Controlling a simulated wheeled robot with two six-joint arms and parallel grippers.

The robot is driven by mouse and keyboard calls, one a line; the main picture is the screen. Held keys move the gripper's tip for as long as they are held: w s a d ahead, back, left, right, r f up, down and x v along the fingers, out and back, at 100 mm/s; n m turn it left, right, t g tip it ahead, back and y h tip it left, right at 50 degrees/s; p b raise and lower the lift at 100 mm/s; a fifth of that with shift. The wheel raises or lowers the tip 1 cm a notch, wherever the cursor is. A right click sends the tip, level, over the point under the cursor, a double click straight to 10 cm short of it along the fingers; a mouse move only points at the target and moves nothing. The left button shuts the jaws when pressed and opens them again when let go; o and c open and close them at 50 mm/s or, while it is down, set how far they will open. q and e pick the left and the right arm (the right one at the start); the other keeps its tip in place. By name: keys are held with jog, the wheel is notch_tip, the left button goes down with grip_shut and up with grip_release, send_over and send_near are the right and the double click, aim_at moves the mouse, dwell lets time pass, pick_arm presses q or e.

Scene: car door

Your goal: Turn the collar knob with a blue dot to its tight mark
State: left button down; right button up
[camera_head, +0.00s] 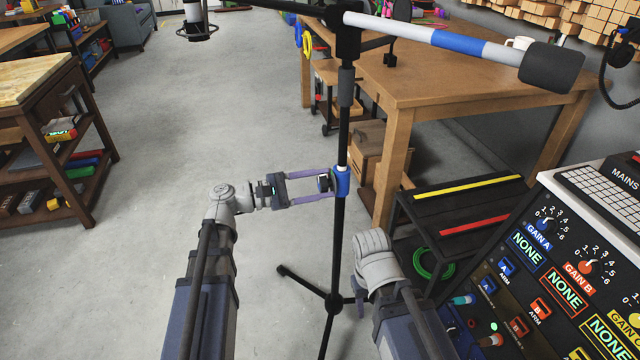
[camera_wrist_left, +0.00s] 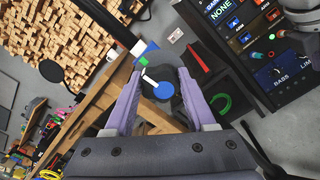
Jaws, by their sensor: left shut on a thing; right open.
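The blue collar (camera_head: 342,184) sits on the dark upright pole of a stand. Its dark knob (camera_head: 323,182) sticks out to the left of the pole. In the left wrist view the knob has a blue dot (camera_wrist_left: 163,90) and a white pointer line, with a green mark (camera_wrist_left: 143,61) on the collar near it. My left gripper (camera_head: 325,186) reaches in from the left, its two lilac fingers on either side of the knob, shut on it.
A boom with white and blue bands (camera_head: 460,43) crosses above the pole. The stand's legs (camera_head: 333,300) spread on the floor below. A wooden table (camera_head: 440,85) stands behind, and a control panel (camera_head: 575,260) is at the right.

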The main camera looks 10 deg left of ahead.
pick_arm(q)
jog(key=shift+c, duration=1.1)
grip_release()
jog(key=v, duration=0.8)
